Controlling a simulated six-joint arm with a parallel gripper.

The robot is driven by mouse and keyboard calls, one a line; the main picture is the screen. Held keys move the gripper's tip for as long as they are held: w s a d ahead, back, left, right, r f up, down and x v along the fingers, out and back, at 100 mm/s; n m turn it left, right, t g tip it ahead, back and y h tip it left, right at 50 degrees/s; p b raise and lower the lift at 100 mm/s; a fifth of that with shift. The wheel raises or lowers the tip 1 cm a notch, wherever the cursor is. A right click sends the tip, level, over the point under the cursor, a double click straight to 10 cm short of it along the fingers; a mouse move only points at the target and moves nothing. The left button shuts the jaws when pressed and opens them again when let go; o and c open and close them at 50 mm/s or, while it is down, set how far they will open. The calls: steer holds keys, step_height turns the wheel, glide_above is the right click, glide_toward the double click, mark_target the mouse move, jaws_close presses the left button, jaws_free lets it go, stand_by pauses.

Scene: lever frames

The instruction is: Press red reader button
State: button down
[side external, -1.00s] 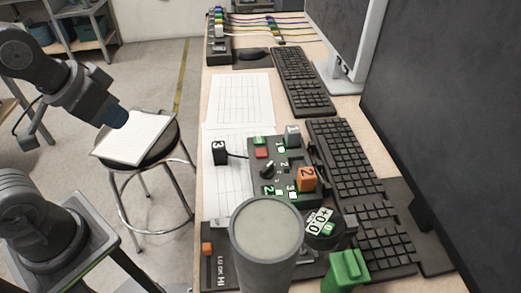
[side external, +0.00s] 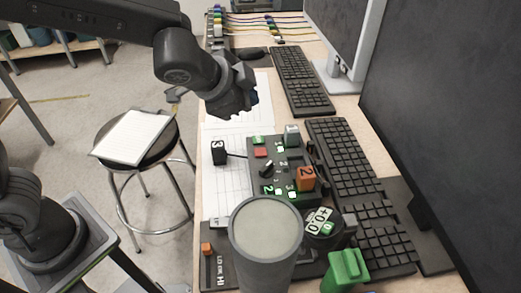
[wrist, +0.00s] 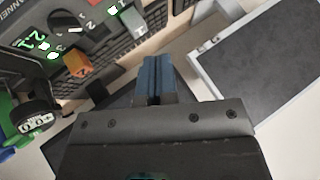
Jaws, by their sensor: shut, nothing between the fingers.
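The reader is a dark panel box (side external: 262,178) on the table, with a dark knob and green-lit digits. A small red square button (side external: 261,152) is on its upper left part, below a green one. In the wrist view, part of the panel (wrist: 88,28) shows at the upper left; I cannot make out the red button there. My gripper (side external: 252,98) hangs above the table, beyond the reader's far edge and apart from the button. In the wrist view its blue fingers (wrist: 158,75) are together with nothing between them.
An orange block marked 2 (side external: 306,179) and a grey block (side external: 292,135) stand at the reader's right side. A black block marked 3 (side external: 219,152) stands left with a cable. A grey cylinder (side external: 266,250) stands in front. Keyboards (side external: 340,160) and monitors line the right.

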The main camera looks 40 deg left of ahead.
mark_target(261, 153)
steer(key=d, duration=0.1)
steer(key=w+d+f+m, duration=0.1)
steer(key=shift+w+d, duration=0.1)
steer(key=shift+d, duration=0.25)
steer(key=shift+f, duration=4.4)
steer(key=shift+f, duration=0.2)
steer(key=shift+f, duration=0.25)
steer(key=shift+f, duration=0.35)
steer(key=shift+r, duration=0.8)
